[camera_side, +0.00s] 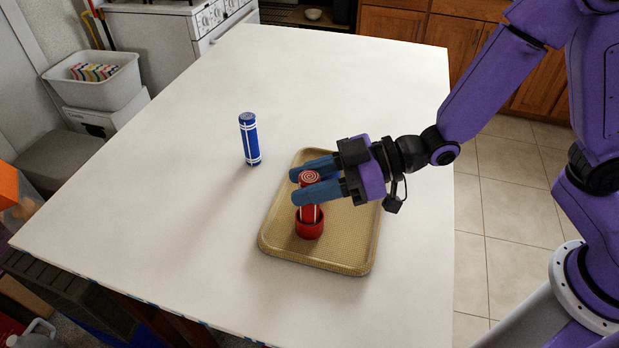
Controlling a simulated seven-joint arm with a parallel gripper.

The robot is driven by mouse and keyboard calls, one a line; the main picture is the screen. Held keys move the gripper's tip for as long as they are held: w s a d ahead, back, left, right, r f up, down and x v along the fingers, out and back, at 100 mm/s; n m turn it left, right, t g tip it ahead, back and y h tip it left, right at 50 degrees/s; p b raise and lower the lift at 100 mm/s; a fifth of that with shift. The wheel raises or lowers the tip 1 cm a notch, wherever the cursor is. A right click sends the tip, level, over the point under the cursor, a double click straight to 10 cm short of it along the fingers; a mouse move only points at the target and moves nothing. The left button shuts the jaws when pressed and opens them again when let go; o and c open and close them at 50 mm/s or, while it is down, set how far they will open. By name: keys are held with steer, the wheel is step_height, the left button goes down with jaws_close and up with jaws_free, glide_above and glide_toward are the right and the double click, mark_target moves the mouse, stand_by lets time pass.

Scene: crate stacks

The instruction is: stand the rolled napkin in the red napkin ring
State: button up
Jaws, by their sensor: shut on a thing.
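The red rolled napkin (309,212) has a white spiral on its top end and a white stripe down its side. It is upright between the blue fingers of my gripper (303,184), which are shut on its upper part. The red napkin ring (309,230) is on the tan tray (348,250). The napkin's lower end is at the ring's opening and appears to be inside it; how deep it reaches is hidden by the ring's wall.
A blue roll with white bands (249,140) stands upright on the white table (190,195), left of the tray and clear of my gripper. The table around them is bare. A white bin (98,85) and a stove (215,18) are beyond the table.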

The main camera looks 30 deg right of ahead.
steer(key=shift+f, duration=0.35)
steer(key=o, duration=1.1)
steer(key=shift+r, duration=0.1)
steer(key=shift+r, duration=4.35)
